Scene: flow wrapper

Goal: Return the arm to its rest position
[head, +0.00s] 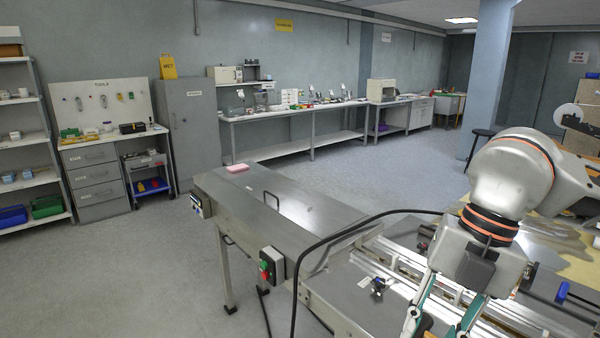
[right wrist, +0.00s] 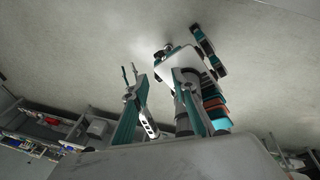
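My right arm (head: 505,185) comes in from the right in the head view and reaches over the flow wrapper (head: 290,205). Its gripper (head: 437,322) points down at the bottom edge, with the two teal fingers apart and nothing seen between them. The lower ends of the fingers are partly cut off by the frame. The right wrist view also shows the right gripper's fingers (right wrist: 160,100) spread, with my own body behind them and the ceiling above. My left gripper does not show in the head view, and I cannot make it out in the wrist view.
A pink block (head: 237,168) lies on the machine's far left end. A black cable (head: 330,238) loops across in front of the arm. A control box (head: 271,265) sits on the machine's side. Open floor (head: 150,270) lies to the left; benches (head: 300,110) line the back wall.

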